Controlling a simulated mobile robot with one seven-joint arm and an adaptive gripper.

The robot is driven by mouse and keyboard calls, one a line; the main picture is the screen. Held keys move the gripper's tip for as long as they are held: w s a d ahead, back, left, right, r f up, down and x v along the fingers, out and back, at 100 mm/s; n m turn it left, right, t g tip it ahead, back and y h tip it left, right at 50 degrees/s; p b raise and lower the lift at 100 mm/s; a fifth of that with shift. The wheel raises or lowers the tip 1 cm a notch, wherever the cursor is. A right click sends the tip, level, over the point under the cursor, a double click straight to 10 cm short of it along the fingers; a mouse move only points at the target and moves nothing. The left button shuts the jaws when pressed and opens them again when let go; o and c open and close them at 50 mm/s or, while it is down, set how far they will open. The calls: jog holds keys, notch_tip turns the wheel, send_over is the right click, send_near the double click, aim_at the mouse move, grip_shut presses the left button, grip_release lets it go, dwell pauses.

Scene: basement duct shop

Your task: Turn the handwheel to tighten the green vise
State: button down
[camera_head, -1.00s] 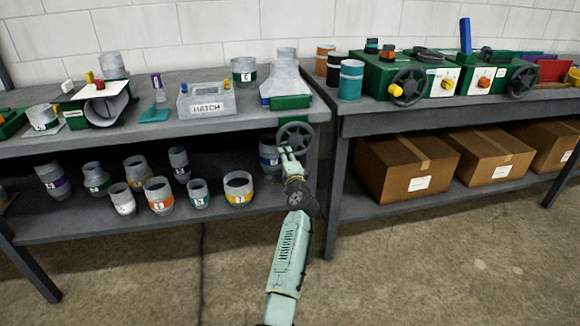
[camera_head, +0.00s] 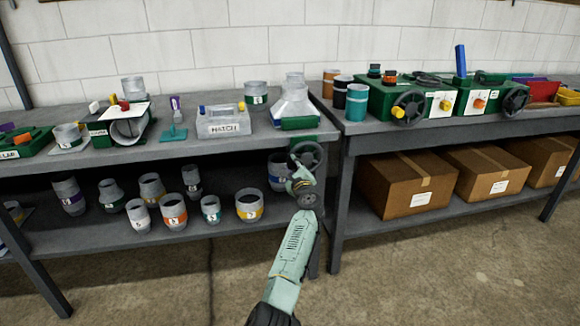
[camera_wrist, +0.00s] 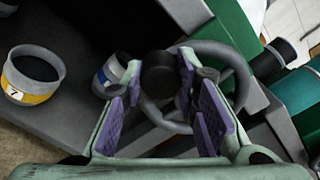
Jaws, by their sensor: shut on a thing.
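The green vise (camera_head: 303,141) is fixed at the front right corner of the left bench; its green body also shows in the wrist view (camera_wrist: 235,28). Its dark grey handwheel (camera_head: 318,153) faces forward below the bench top. The wheel's ring (camera_wrist: 243,70) fills the middle right of the wrist view. My gripper (camera_head: 298,182) is at the lower left of the wheel. In the wrist view, its purple pads (camera_wrist: 160,105) stand on both sides of the wheel's dark round knob (camera_wrist: 158,72), which it is shut on. The exact contact is partly hidden.
Several banded duct pieces (camera_head: 172,212) stand on the shelf below. A grey duct fitting (camera_head: 294,102) sits on the bench above the vise. Another bench (camera_head: 345,165) stands close on the right, with cardboard boxes (camera_head: 405,185) below. The floor in front is clear.

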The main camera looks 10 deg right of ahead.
jog(key=shift+a+r, duration=0.1)
jog(key=shift+r, duration=0.15)
dwell(0.3)
jog(key=c, duration=1.2)
grip_release()
jog(key=shift+f, duration=0.1)
jog(key=shift+c, duration=0.2)
jog(key=shift+s+f, duration=0.1)
jog(key=shift+s, duration=0.2)
jog(key=s, duration=1.1)
jog(key=shift+s+d, duration=0.15)
jog(key=shift+d, duration=0.1)
